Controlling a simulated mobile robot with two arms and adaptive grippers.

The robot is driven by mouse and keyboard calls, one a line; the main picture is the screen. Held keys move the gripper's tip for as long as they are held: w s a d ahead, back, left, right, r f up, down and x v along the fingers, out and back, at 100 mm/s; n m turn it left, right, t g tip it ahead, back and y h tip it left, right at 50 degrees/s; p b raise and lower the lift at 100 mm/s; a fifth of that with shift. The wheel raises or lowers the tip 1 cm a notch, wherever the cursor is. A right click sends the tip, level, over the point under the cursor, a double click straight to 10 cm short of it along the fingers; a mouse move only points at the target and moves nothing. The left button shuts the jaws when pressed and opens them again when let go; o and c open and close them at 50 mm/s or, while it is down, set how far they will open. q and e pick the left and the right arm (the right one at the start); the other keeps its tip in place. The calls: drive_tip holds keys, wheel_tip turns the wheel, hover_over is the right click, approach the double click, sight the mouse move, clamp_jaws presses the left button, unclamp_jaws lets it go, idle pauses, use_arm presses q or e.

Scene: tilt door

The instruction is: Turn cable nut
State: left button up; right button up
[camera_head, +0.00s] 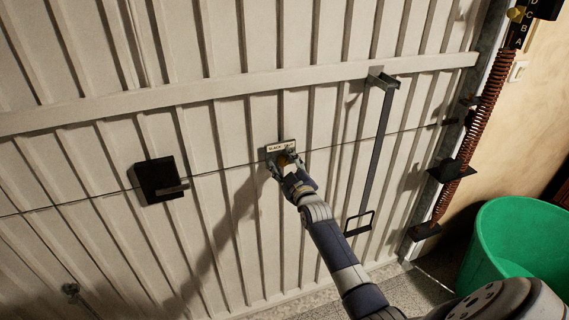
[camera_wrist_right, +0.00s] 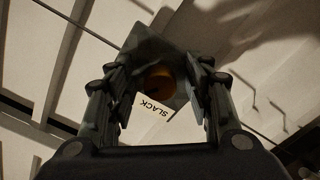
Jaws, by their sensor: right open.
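The cable nut (camera_wrist_right: 157,80) is a small orange-brown round piece on a dark square plate (camera_wrist_right: 150,50) in the right wrist view. A white label (camera_wrist_right: 152,108) reading "SLACK" is beside it; the label also shows in the head view (camera_head: 280,146). A thin cable (camera_head: 225,168) runs across the door on both sides of the plate. My right gripper (camera_head: 286,162) is at the plate. In the right wrist view its fingers (camera_wrist_right: 160,92) are open, one on each side of the nut. Contact cannot be told. My left gripper is not in view.
The white ribbed door (camera_head: 230,220) fills most of the head view. A black box (camera_head: 157,178) is left of the plate. A dark vertical bar (camera_head: 378,145) with a loop handle hangs right. A coiled spring (camera_head: 485,100) and a green bin (camera_head: 520,240) are at the far right.

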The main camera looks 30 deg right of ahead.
drive_tip(key=shift+c, duration=0.2)
drive_tip(key=c, duration=1)
